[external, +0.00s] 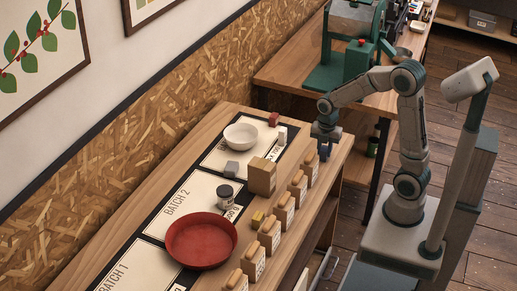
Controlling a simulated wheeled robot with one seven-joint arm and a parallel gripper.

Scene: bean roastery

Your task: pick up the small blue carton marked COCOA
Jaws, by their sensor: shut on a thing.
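The small blue carton (324,152) shows at the right edge of the wooden counter, directly under my gripper. My gripper (325,140) points down and is shut on the carton's top. The gripper hides the upper part of the carton. The COCOA marking is too small to read. I cannot tell whether the carton's bottom touches the counter.
Several paper bags (298,187) line the counter's right side. A larger brown box (262,177), a white bowl (240,137), small red and white boxes, a dark-lidded jar (224,197) and a red tray (201,246) stand left of them. A green machine (325,77) stands behind.

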